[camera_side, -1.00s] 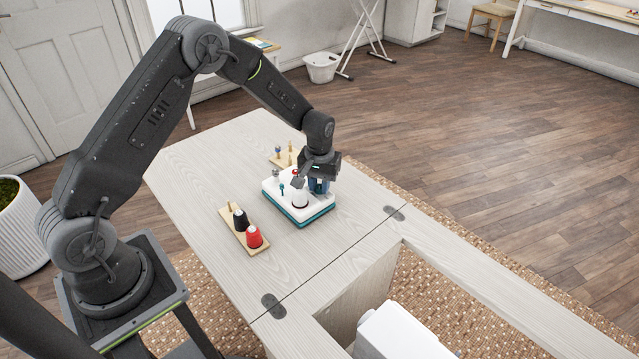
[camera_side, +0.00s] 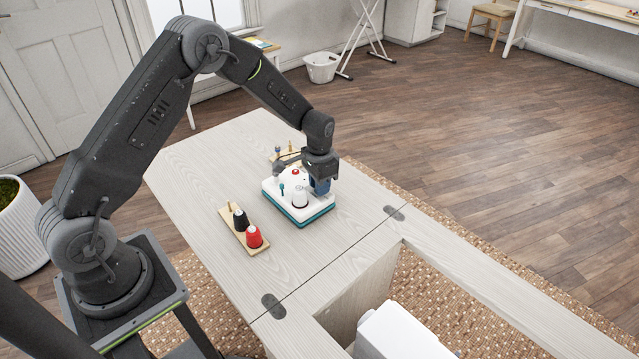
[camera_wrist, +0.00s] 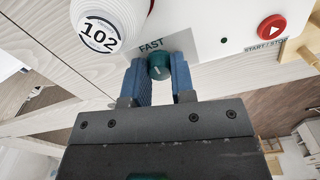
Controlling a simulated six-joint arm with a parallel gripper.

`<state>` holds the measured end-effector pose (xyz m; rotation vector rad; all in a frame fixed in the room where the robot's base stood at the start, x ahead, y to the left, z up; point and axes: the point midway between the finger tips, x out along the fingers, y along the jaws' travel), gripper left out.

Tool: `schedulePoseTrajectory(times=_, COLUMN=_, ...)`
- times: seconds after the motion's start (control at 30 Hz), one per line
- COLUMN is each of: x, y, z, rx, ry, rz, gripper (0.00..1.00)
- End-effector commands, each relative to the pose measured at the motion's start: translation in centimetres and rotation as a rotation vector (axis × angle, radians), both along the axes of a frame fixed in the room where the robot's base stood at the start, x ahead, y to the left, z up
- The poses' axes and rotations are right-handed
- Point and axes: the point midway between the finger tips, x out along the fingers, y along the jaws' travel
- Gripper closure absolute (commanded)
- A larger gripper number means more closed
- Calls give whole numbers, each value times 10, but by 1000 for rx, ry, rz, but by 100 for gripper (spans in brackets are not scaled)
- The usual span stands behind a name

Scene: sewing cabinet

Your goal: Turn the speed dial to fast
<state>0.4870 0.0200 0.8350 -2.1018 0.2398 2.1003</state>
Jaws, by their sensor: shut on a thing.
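The speed dial (camera_wrist: 159,66) is a small dark green knob on the white panel of the machine (camera_side: 283,203), which has a teal base. The word FAST is printed beside the dial in the wrist view. My gripper (camera_wrist: 160,82) has its two blue fingers on either side of the dial and is shut on it. A pale mark shows on the dial's face; its exact setting is hard to read. In the side view my gripper (camera_side: 318,186) hides the dial.
A red start/stop button (camera_wrist: 271,27) is on the same panel. A wooden stand with a black spool (camera_side: 240,220) and a red spool (camera_side: 254,237) sits left of the machine.

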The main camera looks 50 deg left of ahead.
Motion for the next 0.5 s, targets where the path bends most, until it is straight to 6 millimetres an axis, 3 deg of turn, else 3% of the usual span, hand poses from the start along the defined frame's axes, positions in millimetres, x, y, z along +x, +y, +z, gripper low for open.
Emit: schedulePoseTrajectory(times=0.5, x=-1, y=0, z=-1, rx=1, ry=3, rz=-46, gripper=100)
